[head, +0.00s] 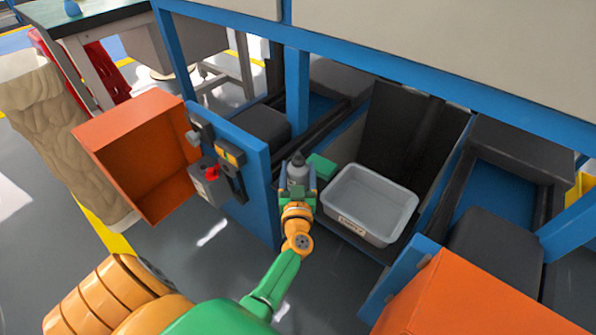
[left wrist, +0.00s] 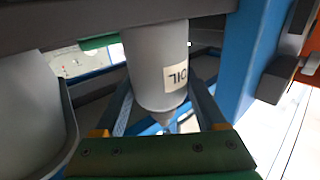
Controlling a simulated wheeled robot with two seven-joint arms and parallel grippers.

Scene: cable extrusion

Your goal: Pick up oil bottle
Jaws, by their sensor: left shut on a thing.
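The oil bottle (head: 297,172) is grey with a dark pointed cap. It stands beside the grey tray in the head view. In the left wrist view the bottle (left wrist: 160,65) fills the middle, with its "OIL" label upside down and its tip toward the palm. My left gripper (head: 298,185) is shut on the bottle, with one finger on each side of it; the gripper (left wrist: 165,105) also shows in the left wrist view. The bottle's base is hidden in the head view. My right gripper is not in view.
A grey tray (head: 368,205) stands just right of the bottle, with a green object (head: 320,167) behind. A blue panel (head: 232,180) with switches is close on the left. Orange bins (head: 145,160) stand at the left and lower right (head: 470,300). Blue frame beams pass above.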

